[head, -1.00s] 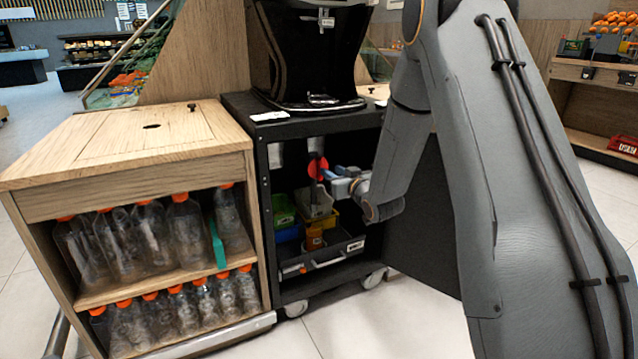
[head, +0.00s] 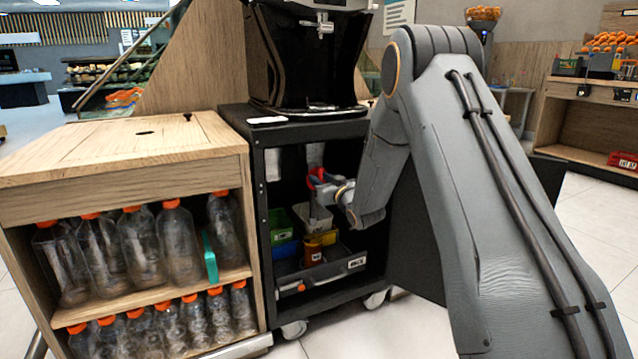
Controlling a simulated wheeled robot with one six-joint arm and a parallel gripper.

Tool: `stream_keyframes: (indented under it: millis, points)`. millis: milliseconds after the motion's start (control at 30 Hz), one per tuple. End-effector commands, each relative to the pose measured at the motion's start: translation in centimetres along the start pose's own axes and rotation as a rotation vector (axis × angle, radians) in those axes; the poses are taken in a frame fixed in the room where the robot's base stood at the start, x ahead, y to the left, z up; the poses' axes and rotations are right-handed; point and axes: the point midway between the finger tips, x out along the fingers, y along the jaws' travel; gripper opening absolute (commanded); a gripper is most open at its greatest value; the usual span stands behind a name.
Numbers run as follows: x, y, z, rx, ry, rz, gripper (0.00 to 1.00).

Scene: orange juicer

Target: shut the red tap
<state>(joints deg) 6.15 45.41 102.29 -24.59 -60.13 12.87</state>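The red tap (head: 315,175) shows as a small red shape inside the open black cabinet under the juicer, near the top of the compartment. My gripper (head: 322,191) is inside the cabinet right at the red tap and overlaps it in the head view. The fingers are small and partly merge with the tap, so I cannot tell whether they are closed on it. The tap's far side and its pipe are partly hidden.
The black juicer (head: 310,60) stands on the black cabinet (head: 262,170). Its open door is at the right, behind my arm. Colored bins (head: 283,235) and a grey tray (head: 325,275) lie below the tap. A wooden bottle shelf (head: 120,200) adjoins the left.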

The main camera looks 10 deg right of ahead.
Motion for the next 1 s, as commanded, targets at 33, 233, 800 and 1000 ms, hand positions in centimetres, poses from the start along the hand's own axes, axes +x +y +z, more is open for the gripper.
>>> stream_keyframes:
  millis: [33, 233, 800, 1000]
  points:
    - [0.17, -0.01, 0.04, 0.0, 0.0, 0.0, 0.3]
    - [0.23, 0.0, -0.03, 0.0, 0.0, 0.0, 0.3]
    - [0.19, -0.03, -0.05, -0.027, -0.001, 0.0, 0.0]
    - [0.17, -0.09, -0.08, -0.119, -0.002, 0.0, 0.0]
